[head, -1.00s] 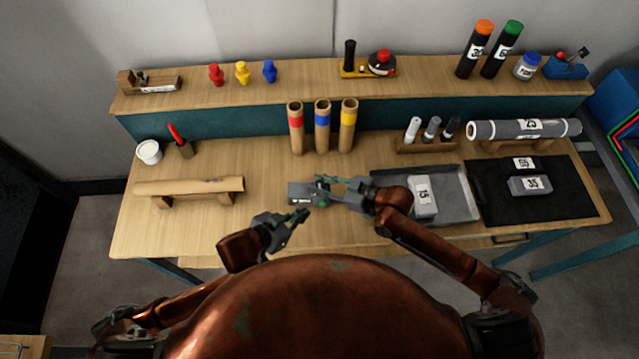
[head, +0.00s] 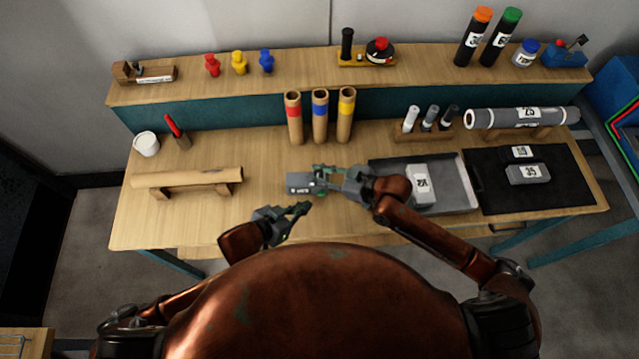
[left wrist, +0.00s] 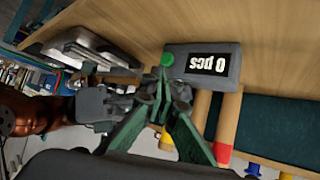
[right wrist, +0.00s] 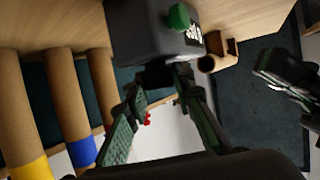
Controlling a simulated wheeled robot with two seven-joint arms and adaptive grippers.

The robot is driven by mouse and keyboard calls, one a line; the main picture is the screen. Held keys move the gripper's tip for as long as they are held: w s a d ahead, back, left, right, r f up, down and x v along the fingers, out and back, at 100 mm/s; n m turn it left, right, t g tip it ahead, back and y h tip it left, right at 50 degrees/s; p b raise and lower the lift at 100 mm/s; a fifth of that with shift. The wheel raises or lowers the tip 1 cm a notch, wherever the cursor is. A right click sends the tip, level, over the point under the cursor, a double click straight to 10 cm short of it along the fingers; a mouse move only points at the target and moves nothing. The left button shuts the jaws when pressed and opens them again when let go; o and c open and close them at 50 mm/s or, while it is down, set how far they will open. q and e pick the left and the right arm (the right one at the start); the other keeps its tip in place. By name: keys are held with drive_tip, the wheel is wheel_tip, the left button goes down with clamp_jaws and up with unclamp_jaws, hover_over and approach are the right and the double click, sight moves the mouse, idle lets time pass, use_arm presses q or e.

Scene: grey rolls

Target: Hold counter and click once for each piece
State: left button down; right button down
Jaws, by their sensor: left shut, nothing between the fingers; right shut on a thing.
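The counter (head: 300,183) is a small grey box with a green button and a black display. In the left wrist view the counter (left wrist: 208,62) reads "0 pcs", upside down, and its green button (left wrist: 167,60) shows. My right gripper (head: 324,178) is shut on the counter, at its right end, over the middle of the table; the counter (right wrist: 150,30) fills the top of the right wrist view. My left gripper (head: 303,210) is shut and empty, just below the counter and apart from it.
A brown roll (head: 187,177) rests on a stand at the left. Three banded tubes (head: 320,118) stand behind the counter. A grey roll (head: 520,118) lies at the back right. A white cup (head: 146,144) stands at the left. The table front between the left roll and the counter is clear.

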sight(308, 184)
use_arm(q)
drive_tip(key=s+d+f+n+h, duration=0.1)
drive_tip(key=f, duration=0.1)
drive_tip(key=s+d+f+n+t, duration=0.1)
drive_tip(key=s+f, duration=0.1)
drive_tip(key=s+d+f+n+t+h, duration=0.1)
drive_tip(key=s+d+f+n, duration=0.1)
drive_tip(key=shift+s+h, duration=0.2)
drive_tip(key=shift+h, duration=0.1)
drive_tip(key=shift+s+f+n+t, duration=0.2)
drive_tip(key=shift+s+n+t, duration=0.2)
drive_tip(key=shift+n, duration=0.1)
drive_tip(key=shift+w+d, duration=0.2)
drive_tip(key=shift+w, duration=2)
drive_tip(key=shift+w+d, duration=0.15)
drive_tip(key=shift+w, duration=2.05)
drive_tip(key=shift+w, duration=0.1)
drive_tip(key=shift+w, duration=0.3)
drive_tip(key=shift+w, duration=0.55)
drive_tip(key=shift+s, duration=0.95)
